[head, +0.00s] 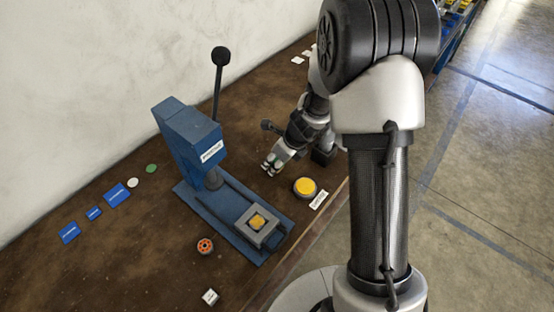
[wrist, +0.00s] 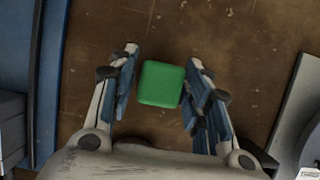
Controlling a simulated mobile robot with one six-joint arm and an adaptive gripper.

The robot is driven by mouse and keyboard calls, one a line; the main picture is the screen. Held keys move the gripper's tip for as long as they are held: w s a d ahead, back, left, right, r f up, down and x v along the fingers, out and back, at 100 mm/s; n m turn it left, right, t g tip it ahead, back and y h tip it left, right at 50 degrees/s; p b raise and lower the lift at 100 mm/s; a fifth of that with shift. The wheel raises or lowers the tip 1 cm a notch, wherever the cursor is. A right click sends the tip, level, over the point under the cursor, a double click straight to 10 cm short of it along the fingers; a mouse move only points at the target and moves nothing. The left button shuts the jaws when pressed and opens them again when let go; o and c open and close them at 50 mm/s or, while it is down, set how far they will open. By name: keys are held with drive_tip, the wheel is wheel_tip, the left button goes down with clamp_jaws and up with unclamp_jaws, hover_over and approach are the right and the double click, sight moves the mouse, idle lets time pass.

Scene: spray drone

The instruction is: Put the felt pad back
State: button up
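A green square block or pad with rounded corners (wrist: 161,84) shows in the wrist view, over the brown table. I cannot tell whether it is the felt pad. My gripper (wrist: 160,80) is open, with one finger on each side of it and a gap on both sides. In the head view my gripper (head: 270,168) hangs low over the table, right of the blue press (head: 190,140); the green block is not visible there. A flat green disc (head: 151,168) and a white disc (head: 132,182) lie left of the press.
A grey square fixture with a yellow piece (head: 257,222) sits on the press base. A yellow-topped round holder (head: 305,187) stands right of it, by a white label (head: 318,200). An orange round part (head: 205,246) and blue labels (head: 116,194) lie on the table (head: 130,255).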

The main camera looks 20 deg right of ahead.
drive_tip(key=shift+o, duration=0.6)
drive_tip(key=shift+r, duration=0.1)
drive_tip(key=shift+r+p, duration=0.35)
drive_tip(key=s+a+r+n+p, duration=0.1)
drive_tip(key=s+r+n+p, duration=0.25)
drive_tip(key=r, duration=0.65)
drive_tip(key=s+r+n+p, duration=0.3)
drive_tip(key=s+r+n, duration=0.15)
drive_tip(key=r, duration=0.65)
drive_tip(key=s+r+n+h, duration=0.1)
drive_tip(key=s+r+n, duration=0.2)
drive_tip(key=s+n, duration=0.3)
drive_tip(key=s+r+n, duration=0.4)
drive_tip(key=s+n, duration=0.3)
drive_tip(key=n, duration=0.1)
drive_tip(key=s+d+r+n+t+h, duration=0.1)
drive_tip(key=s+r+n, duration=0.3)
drive_tip(key=s+n, duration=0.2)
drive_tip(key=shift+s+n+h, duration=0.3)
drive_tip(key=shift+s+n, duration=0.1)
